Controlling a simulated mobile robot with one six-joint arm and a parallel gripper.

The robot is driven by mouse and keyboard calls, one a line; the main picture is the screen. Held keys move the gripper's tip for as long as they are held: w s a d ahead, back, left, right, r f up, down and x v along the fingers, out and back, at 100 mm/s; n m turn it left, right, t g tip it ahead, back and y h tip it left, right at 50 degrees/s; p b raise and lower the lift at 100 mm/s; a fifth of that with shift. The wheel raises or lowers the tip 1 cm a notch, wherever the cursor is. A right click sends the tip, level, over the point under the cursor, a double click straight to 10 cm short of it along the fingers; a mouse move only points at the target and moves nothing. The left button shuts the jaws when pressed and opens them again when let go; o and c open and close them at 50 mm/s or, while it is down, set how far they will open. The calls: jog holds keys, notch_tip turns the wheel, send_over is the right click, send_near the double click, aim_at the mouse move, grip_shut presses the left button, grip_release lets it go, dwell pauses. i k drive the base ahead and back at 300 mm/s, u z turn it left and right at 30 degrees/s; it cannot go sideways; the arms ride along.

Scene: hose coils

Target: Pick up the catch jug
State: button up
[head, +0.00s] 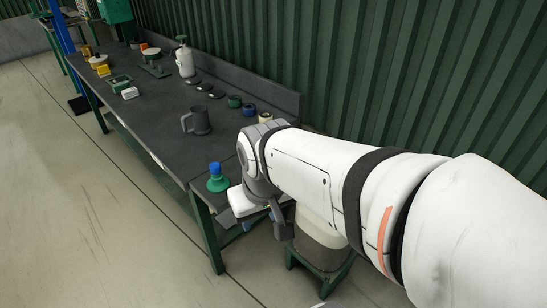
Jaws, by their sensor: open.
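The catch jug looks to be the dark grey jug (201,121) with a handle on its left side. It stands upright on the dark workbench (165,135), apart from my arm. My gripper (262,213) is low at the bench's near end, right of and nearer than the jug. It is open, and I see nothing held in it. My wrist and forearm hide part of it and the bench corner beyond.
A green base with a blue cap (216,178) stands near the bench's front corner. A white spray bottle (185,60), small dark discs and coloured rolls (249,109) lie along the back. A stool with a pale container (319,233) stands below my arm.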

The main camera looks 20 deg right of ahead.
aim_at(199, 114)
jog(key=k, duration=1.25)
jog(key=u, duration=0.8)
jog(key=i, duration=2.7)
jog(key=z, duration=0.9)
jog(key=i, duration=0.45)
jog(key=z, duration=0.2)
jog(key=k, duration=0.65)
jog(key=z, duration=0.25)
